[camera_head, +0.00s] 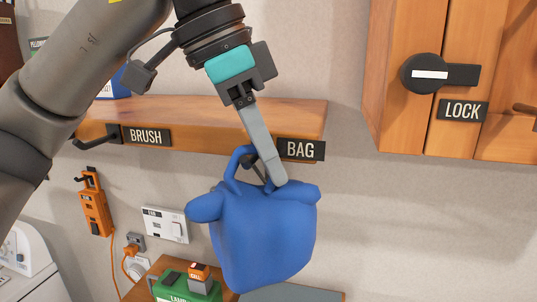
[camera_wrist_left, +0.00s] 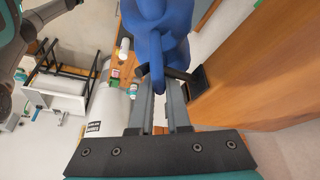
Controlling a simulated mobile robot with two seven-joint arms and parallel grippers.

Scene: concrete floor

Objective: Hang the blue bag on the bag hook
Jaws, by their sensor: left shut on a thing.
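The blue bag (camera_head: 265,240) hangs below my left gripper (camera_head: 274,178) in the head view, under the shelf's right end. My left gripper is shut on the bag's handle; the strap (camera_wrist_left: 158,85) runs between the fingers in the wrist view. The dark bag hook (camera_wrist_left: 180,74) sticks out from its plate right at the strap, and a bit of it (camera_head: 254,170) shows behind the finger in the head view. The hook crosses close to the handle; I cannot tell whether it passes through the loop. The BAG label (camera_head: 301,150) is on the shelf edge. My right gripper is out of view.
The wooden shelf (camera_head: 215,115) has a BRUSH label (camera_head: 146,136) and an empty-looking hook (camera_head: 95,138) at left. A wooden cabinet with a LOCK knob (camera_head: 430,74) is at right. An orange tool (camera_head: 95,206) and a green box (camera_head: 187,287) are below. The wall right of the bag is clear.

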